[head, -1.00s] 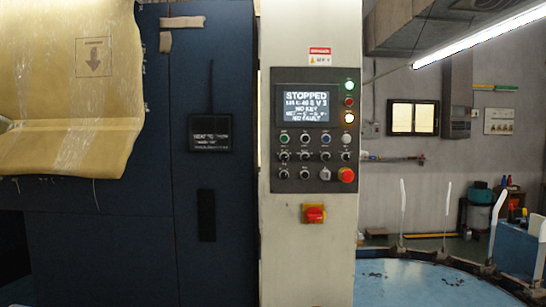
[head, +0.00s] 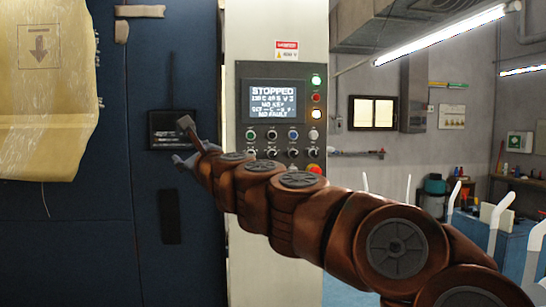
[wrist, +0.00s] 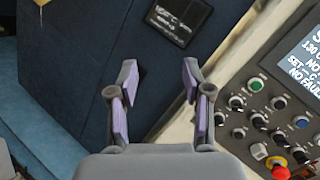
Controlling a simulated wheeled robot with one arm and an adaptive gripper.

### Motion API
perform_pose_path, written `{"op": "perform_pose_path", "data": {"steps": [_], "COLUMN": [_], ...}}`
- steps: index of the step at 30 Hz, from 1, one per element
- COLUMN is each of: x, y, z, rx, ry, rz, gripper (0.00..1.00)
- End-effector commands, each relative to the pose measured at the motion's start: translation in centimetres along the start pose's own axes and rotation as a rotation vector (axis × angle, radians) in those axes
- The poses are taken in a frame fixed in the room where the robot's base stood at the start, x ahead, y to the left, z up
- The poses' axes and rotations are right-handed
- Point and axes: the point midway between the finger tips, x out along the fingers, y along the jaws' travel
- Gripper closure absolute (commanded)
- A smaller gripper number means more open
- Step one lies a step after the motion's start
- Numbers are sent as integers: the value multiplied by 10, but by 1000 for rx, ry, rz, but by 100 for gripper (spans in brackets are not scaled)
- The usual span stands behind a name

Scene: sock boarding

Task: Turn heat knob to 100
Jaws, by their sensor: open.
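The grey control panel (head: 242,110) on the pale column carries rows of small knobs and buttons (head: 271,134) below a lit screen (head: 272,102) reading "STOPPED". The knob labels are too small to read, so I cannot tell which is the heat knob. In the wrist view the knobs (wrist: 258,120) lie at the right, angled. My gripper (head: 182,140) is open and empty, left of the panel and in front of the blue cabinet. In the wrist view its two fingers (wrist: 158,75) are spread apart, clear of the knobs. My arm hides the panel's lower part.
A black plate (head: 158,130) with small blurred lettering is on the blue cabinet (head: 110,230), partly behind my gripper; it also shows in the wrist view (wrist: 180,20). A red emergency button (wrist: 280,172) sits low on the panel. Yellowish sheeting (head: 45,110) hangs at the left.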

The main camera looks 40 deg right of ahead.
Motion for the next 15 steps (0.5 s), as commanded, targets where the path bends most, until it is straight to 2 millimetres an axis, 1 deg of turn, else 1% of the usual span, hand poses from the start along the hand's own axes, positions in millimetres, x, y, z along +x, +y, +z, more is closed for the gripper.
{"op": "perform_pose_path", "data": {"steps": [1, 2, 3, 6, 9, 10, 12, 15], "x": [3, 3, 1, -6, -14, -16, -21, -22], "y": [-40, -60, -86, -131, -157, -163, -172, -176], "z": [-18, -30, -46, -87, -118, -124, -136, -142], "rx": [139, 222, 325, 537, 678, 707, 756, 784], "ry": [39, 59, 86, 142, 181, 189, 202, 209], "rz": [-98, -150, -222, -364, -463, -484, -522, -541], "gripper": [50, 50, 50, 50, 50, 50, 50, 50]}}
